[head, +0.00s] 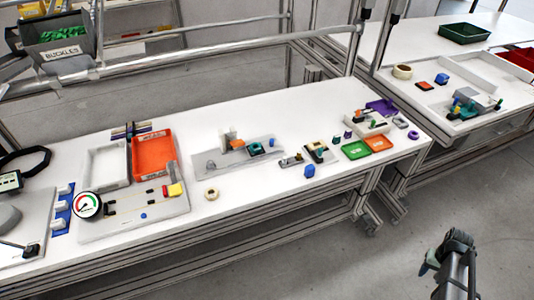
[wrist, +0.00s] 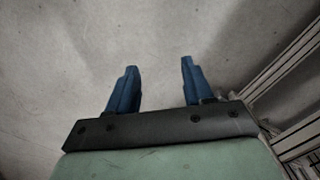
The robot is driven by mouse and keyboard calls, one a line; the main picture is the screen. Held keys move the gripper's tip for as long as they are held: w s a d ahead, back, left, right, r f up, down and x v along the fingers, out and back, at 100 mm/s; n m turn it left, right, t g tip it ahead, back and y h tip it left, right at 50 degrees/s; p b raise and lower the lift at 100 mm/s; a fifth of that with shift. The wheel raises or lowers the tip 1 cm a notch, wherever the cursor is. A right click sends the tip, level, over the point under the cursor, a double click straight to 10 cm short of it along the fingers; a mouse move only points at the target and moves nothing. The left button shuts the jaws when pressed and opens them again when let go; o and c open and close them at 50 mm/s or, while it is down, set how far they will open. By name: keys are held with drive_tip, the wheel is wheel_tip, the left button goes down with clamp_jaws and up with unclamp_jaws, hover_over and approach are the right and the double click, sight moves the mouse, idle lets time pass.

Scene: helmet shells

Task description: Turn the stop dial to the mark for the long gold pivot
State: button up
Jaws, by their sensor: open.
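My gripper (wrist: 159,68) is open and empty in the wrist view, its two blue fingers apart above bare floor. In the head view my gripper (head: 432,262) is at the lower right, off the bench and well away from everything on it. I cannot make out which part is the stop dial, or its marks. A round gauge (head: 87,204) with a coloured arc stands at the left end of a grey fixture plate (head: 140,222). A thin gold rod (head: 133,204) lies along that plate; I cannot tell if it is the long gold pivot.
A metal rail (head: 220,45) crosses behind. Floor around my gripper is clear.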

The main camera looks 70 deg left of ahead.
drive_tip(key=w+a+r+n+t+y, duration=0.1)
drive_tip(key=w+a+r+n, duration=0.1)
drive_tip(key=a+r, duration=0.85)
drive_tip(key=w+a+r+n+t, duration=0.1)
drive_tip(key=a+r, duration=0.7)
drive_tip(key=a, duration=0.6)
drive_tip(key=s+a+r+n+y, duration=0.1)
drive_tip(key=s+a+r+n, duration=0.2)
drive_tip(key=s+a+r, duration=0.85)
drive_tip(key=s+a+r+n+y, duration=0.1)
drive_tip(key=s+a+r+n, duration=0.1)
drive_tip(key=s+a+r, duration=0.9)
drive_tip(key=n+g+h, duration=0.2)
drive_tip(key=n, duration=0.6)
hover_over(209, 162)
drive_tip(key=f, duration=0.2)
wheel_tip(209, 162, down, 13)
drive_tip(key=shift+r, duration=0.1)
